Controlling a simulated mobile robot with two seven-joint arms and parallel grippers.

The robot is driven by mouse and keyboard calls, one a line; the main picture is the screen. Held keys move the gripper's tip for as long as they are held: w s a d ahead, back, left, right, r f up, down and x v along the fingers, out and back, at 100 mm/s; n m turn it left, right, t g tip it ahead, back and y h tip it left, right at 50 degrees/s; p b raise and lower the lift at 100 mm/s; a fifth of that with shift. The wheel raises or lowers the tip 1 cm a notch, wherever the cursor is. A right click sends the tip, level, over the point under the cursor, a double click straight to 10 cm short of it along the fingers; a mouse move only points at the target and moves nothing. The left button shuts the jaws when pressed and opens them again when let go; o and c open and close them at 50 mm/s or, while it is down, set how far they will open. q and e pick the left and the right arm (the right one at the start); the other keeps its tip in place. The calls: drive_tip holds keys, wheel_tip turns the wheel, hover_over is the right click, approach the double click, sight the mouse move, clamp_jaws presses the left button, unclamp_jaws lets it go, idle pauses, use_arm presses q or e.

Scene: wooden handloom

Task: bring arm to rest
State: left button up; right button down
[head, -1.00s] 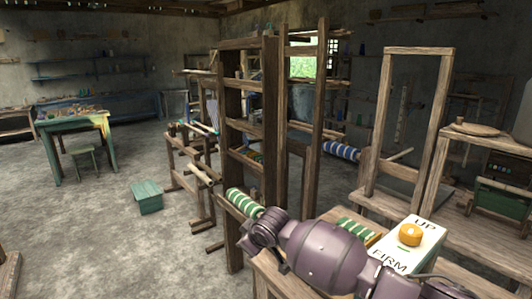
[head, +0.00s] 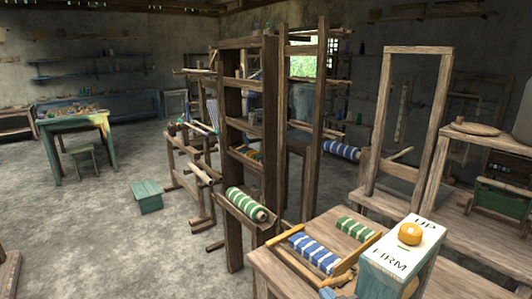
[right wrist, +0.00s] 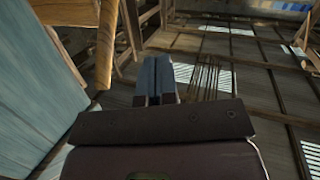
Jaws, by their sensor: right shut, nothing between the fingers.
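My right gripper (right wrist: 157,78) shows in the right wrist view with its two grey-blue fingers pressed together and nothing between them. In the head view only a small grey-blue piece, seemingly its tip, shows at the bottom edge, in front of the workbench (head: 272,268). The rest of the right arm is out of the head view. In the right wrist view a pale blue panel stands left of the fingers, with a wooden post beside it. My left gripper is in neither view.
A box (head: 393,262) marked UP and FIRM, with an orange knob (head: 410,234), stands on the bench. Left of it, a wooden frame holds blue-striped cloth (head: 315,252). A green-striped roll (head: 246,205) sits on the loom frame (head: 232,100).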

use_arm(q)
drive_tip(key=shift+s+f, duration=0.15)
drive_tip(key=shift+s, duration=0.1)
use_arm(e)
drive_tip(key=s+d+f+m+g+h, duration=0.2)
drive_tip(key=s+d+f, duration=0.4)
drive_tip(key=s, duration=0.5)
drive_tip(key=s+d+f+m+g+h, duration=0.1)
drive_tip(key=s+d+f+m+h, duration=0.1)
drive_tip(key=s+d+f, duration=0.5)
drive_tip(key=s+f+h, duration=0.1)
drive_tip(key=s+f, duration=0.2)
drive_tip(key=s, duration=0.1)
drive_tip(key=shift+s+d+g, duration=0.3)
drive_tip(key=shift+s+g, duration=0.05)
drive_tip(key=shift+g, duration=0.05)
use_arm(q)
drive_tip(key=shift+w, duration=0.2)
